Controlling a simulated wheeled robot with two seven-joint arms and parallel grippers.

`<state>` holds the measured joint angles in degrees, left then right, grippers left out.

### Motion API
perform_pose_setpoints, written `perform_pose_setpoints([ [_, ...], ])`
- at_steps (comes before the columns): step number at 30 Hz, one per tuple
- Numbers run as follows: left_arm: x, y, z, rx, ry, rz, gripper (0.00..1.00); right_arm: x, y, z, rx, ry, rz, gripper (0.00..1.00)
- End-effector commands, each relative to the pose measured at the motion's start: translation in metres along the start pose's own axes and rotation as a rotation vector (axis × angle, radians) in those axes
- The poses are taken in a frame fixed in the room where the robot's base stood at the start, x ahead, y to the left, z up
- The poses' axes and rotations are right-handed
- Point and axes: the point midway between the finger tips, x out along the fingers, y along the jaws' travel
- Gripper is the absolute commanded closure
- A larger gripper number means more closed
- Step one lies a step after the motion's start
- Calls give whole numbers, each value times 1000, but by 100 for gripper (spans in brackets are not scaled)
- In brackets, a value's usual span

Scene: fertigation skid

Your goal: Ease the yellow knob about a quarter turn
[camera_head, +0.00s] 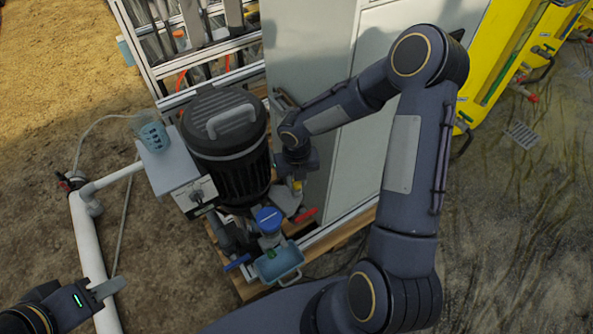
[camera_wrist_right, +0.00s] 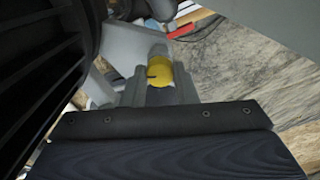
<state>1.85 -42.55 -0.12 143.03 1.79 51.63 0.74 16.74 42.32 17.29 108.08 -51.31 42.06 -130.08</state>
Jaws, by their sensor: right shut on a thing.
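My left gripper (camera_head: 97,289) is at the lower left of the head view, over the ground and near the white pipe, away from the knob. Its finger gap is not clear.
The black ribbed tank (camera_head: 222,140) stands close left of my right gripper, and the grey cabinet (camera_head: 310,60) stands close behind. A red lever (camera_head: 306,216), a blue-capped part (camera_head: 268,220) and a light blue basket (camera_head: 279,265) are just below. A white pipe (camera_head: 88,245) runs at left.

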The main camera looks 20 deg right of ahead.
Motion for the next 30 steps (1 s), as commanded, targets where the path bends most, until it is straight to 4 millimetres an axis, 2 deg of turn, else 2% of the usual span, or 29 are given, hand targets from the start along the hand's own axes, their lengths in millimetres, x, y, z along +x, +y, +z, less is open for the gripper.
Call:
perform_pose_setpoints([
  [1,-10,4,-5,0,0,0,64,-5,0,-1,-44,3,0,97],
  [3,-15,7,-8,0,0,0,64,-5,0,0,-106,2,1,97],
  [12,-34,15,-17,0,0,0,64,-3,0,0,-320,1,0,97],
  [21,-42,19,-21,0,0,0,64,-1,0,0,-431,0,0,97],
  [30,-43,20,-22,0,0,0,64,0,0,0,-456,-1,-1,97],
])
